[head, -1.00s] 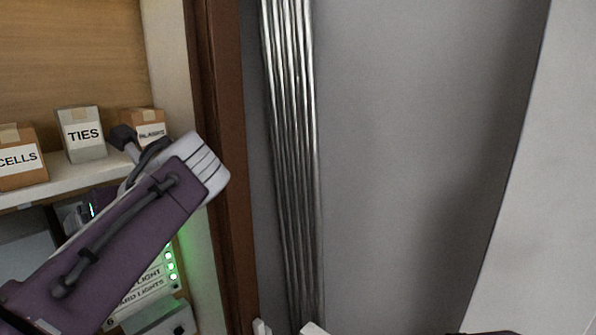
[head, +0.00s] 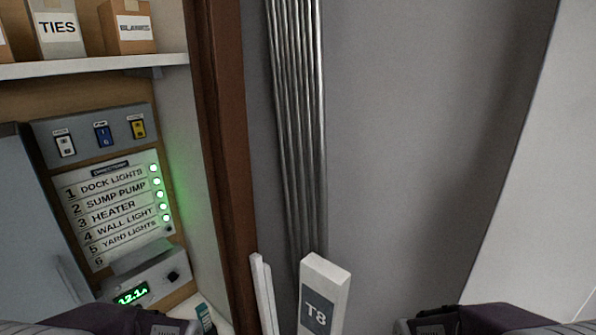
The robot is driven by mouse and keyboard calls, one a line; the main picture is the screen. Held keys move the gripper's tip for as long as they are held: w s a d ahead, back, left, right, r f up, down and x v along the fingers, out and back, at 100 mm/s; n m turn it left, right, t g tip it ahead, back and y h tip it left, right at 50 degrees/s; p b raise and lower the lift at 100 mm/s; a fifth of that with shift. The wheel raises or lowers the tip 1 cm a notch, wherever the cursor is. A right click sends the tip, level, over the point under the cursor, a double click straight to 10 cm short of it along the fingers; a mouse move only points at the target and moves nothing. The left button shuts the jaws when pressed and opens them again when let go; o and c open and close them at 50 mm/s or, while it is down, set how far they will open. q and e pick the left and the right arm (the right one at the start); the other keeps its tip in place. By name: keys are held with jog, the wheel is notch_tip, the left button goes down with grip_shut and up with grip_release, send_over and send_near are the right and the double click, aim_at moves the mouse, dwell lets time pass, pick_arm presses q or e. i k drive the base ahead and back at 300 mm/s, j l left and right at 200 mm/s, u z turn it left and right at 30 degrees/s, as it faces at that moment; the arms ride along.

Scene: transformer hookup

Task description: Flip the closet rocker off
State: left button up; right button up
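A grey switch panel (head: 98,137) with three rockers is on the back wall of the closet at the left. The rockers are white (head: 65,146), blue (head: 103,135) and yellow (head: 138,128), each under a small label. The labels are too small to read surely, so I cannot tell which is the closet rocker or how each is set. Purple parts of my arms show at the bottom edge, left and right. Neither gripper is in view.
Below the rockers are a circuit list (head: 114,207) with several green lights and a box with a green display (head: 132,294). A shelf (head: 100,64) with boxes is above. A brown door post (head: 222,150) edges the closet. A T8 carton (head: 322,300) stands before metal tubes (head: 298,130).

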aim_at(139, 130)
jog(key=j+u, duration=0.1)
jog(key=u, duration=0.25)
jog(key=j+u, duration=0.15)
jog(key=u, duration=0.2)
jog(key=j+u, duration=0.1)
jog(key=u, duration=0.25)
